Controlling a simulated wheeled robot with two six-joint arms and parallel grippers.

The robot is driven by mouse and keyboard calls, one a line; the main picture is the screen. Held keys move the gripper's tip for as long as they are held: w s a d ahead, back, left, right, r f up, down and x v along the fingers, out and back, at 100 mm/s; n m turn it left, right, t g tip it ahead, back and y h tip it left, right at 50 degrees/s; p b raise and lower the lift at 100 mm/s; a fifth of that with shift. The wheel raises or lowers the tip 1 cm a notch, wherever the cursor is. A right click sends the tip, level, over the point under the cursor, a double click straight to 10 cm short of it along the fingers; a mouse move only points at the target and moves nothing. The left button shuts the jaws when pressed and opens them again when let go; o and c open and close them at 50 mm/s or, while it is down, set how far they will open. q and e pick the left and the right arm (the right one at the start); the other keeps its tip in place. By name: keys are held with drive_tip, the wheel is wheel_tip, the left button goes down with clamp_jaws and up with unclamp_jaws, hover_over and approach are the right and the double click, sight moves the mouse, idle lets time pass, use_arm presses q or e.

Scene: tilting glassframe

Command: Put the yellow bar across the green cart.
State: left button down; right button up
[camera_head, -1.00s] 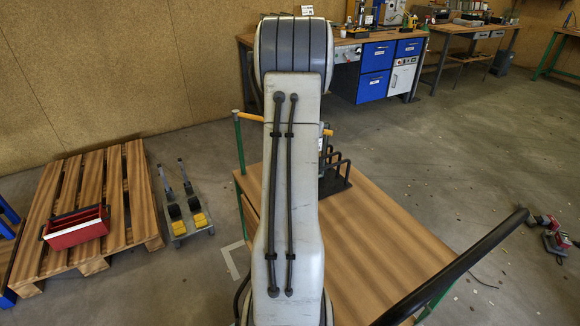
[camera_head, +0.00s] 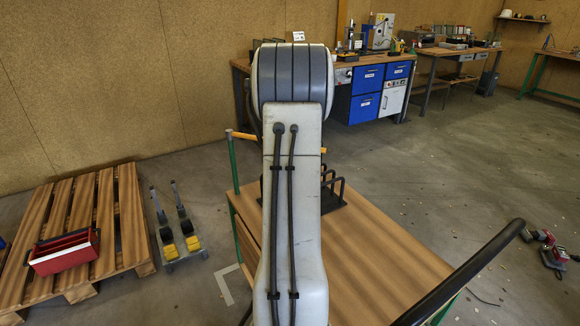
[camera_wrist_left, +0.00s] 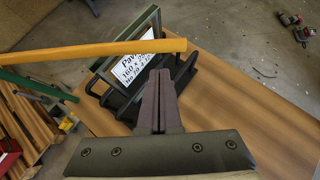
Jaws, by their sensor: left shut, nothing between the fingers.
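The green cart has a wooden deck (camera_head: 385,255), a green post (camera_head: 234,165) at its far left corner and a black handlebar (camera_head: 465,270) at the near right. The yellow bar (camera_head: 243,136) shows at the top of that post and runs behind my left arm. In the left wrist view the bar (camera_wrist_left: 80,51) crosses the upper left, its right end in front of a black rack. My left gripper (camera_wrist_left: 161,75) is shut and empty, below the bar's right end in that picture and apart from it. My arm hides this gripper in the head view. My right gripper is not in view.
The black rack (camera_wrist_left: 128,97) with a printed sign stands on the deck. A pallet (camera_head: 72,200) with a red toolbox (camera_head: 64,252) and a small trolley (camera_head: 180,248) lie left of the cart. Workbenches (camera_head: 330,66) stand behind. The floor at right is mostly clear.

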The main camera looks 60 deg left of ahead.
use_arm(q)
drive_tip(key=s+f+p+v, duration=0.1)
drive_tip(key=p+v, duration=0.2)
drive_tip(key=v, duration=0.7)
drive_tip(key=shift+s, duration=0.35)
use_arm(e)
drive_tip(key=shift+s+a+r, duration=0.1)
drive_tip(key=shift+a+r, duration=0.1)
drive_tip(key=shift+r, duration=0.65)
